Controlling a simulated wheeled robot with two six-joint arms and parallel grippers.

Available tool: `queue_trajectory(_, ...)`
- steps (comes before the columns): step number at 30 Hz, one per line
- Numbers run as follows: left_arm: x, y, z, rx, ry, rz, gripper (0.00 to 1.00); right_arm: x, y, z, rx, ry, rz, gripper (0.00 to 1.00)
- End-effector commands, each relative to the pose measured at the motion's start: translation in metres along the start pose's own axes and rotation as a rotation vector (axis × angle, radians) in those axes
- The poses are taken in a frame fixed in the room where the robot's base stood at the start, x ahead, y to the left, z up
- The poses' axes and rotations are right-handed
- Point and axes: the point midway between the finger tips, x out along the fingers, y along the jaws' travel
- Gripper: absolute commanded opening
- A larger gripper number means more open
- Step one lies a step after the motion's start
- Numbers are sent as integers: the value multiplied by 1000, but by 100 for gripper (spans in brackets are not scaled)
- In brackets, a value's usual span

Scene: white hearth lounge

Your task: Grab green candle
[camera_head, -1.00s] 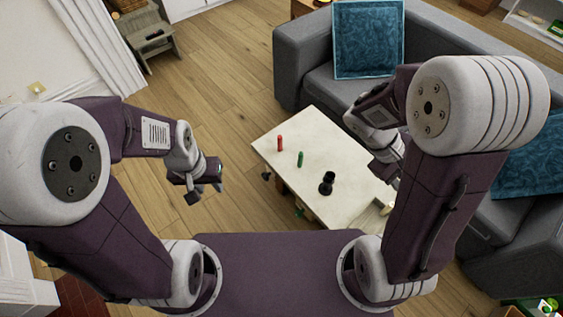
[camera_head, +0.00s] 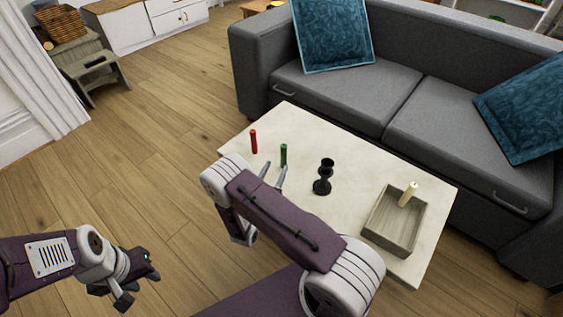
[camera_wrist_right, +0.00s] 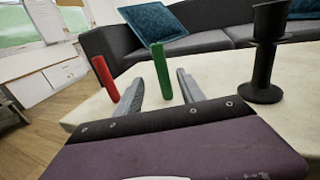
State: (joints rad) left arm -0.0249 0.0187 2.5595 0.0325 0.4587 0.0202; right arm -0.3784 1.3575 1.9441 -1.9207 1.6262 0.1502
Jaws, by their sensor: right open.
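The green candle (camera_head: 284,155) stands upright on the pale coffee table. It also shows in the right wrist view (camera_wrist_right: 160,70), beyond and between the two fingers. My right gripper (camera_head: 273,175) is open and empty just in front of the green candle, its fingers pointing at it; I see no contact. In the right wrist view my right gripper (camera_wrist_right: 160,88) has its fingers spread on either side of the candle's line. My left gripper (camera_head: 138,285) is low at the left, over the floor and away from the table; its jaw state is unclear.
A red candle (camera_head: 253,141) stands left of the green one. A black candle holder (camera_head: 323,178) stands to the right. A wooden tray (camera_head: 378,236) with a cream candle (camera_head: 408,194) is at the table's (camera_head: 350,160) right end. A grey sofa (camera_head: 400,85) stands behind.

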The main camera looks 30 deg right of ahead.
Motion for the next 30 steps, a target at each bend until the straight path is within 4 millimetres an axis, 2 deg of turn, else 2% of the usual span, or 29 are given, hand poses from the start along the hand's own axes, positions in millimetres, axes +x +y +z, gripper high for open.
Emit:
queue_trajectory(1, 8, 0, 1, 0, 0, 0, 36, 10, -2, -4, 2, -1, -7, 47)
queue_trajectory(3, 13, 0, 2, 0, 0, 0, 36, 20, -2, -3, 3, -1, -5, 47)
queue_trajectory(10, 18, 0, 2, 0, -1, 0, 36, 33, -2, -2, 2, -1, -5, 47)
queue_trajectory(14, 36, -1, 4, 0, -1, 0, 36, 58, -4, -4, 4, -2, -9, 47)
queue_trajectory(18, 41, -1, 5, 0, -1, 0, 36, 76, -3, 0, 3, -1, -6, 47)
queue_trajectory(25, 40, -1, 4, 0, -1, 0, 36, 80, -2, 2, 0, 0, -2, 47)
queue_trajectory(26, 40, -1, 4, 0, -1, 0, 36, 80, -2, 2, 0, 0, -2, 44)
queue_trajectory(30, 40, -1, 4, 0, -1, 0, 36, 79, -2, 2, 0, 0, -2, 5)
